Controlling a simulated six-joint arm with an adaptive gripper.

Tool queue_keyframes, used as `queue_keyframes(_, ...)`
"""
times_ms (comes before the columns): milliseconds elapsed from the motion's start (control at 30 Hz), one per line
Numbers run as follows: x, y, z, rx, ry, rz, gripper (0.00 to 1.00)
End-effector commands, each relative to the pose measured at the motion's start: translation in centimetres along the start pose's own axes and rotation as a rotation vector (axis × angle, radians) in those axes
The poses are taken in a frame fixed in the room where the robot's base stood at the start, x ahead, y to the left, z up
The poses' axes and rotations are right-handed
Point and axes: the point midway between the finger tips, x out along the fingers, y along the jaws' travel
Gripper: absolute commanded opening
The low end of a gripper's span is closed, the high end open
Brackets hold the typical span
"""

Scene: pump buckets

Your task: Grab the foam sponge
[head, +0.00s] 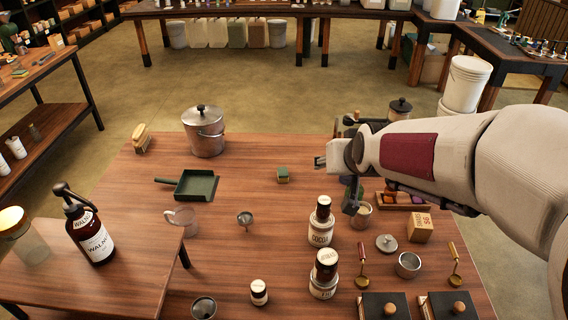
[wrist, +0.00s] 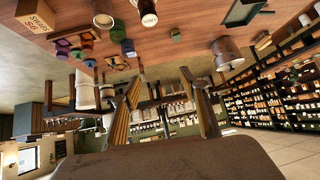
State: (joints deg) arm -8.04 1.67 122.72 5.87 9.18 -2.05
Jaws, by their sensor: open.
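The foam sponge (head: 283,175) is a small block with a green top and a yellowish lower part. It lies on the wooden table, apart from other things. It also shows in the wrist view (wrist: 175,34) as a small green block near the top, in a tilted, upside-down scene. My gripper (head: 336,182) is to the right of the sponge, seemingly above the table, and does not touch it. In the wrist view its two fingers (wrist: 167,92) are spread with nothing between them. The arm partly hides the gripper in the head view.
A lidded metal pot (head: 204,133) and a green dustpan (head: 195,186) stand left of the sponge. A small funnel (head: 245,219) and a cocoa jar (head: 321,226) are in front. A box (head: 420,228) is at the right. The tabletop around the sponge is clear.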

Motion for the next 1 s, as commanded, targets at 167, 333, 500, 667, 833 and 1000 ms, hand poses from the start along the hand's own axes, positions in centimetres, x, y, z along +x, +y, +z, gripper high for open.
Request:
queue_keyframes(167, 3.8, -0.8, -1.2, -0.003, 0.034, -0.007, 0.44)
queue_keyframes(333, 7.3, -1.7, -2.2, -0.006, 0.072, -0.013, 0.44)
queue_keyframes(500, 10.9, -2.5, -2.9, -0.008, 0.110, -0.016, 0.44)
queue_keyframes(667, 14.2, -3.3, -3.1, -0.011, 0.143, -0.019, 0.44)
queue_keyframes(833, 17.7, -4.1, -3.0, -0.014, 0.180, -0.020, 0.44)
queue_keyframes(1000, 21.1, -5.0, -2.7, -0.018, 0.218, -0.020, 0.44)
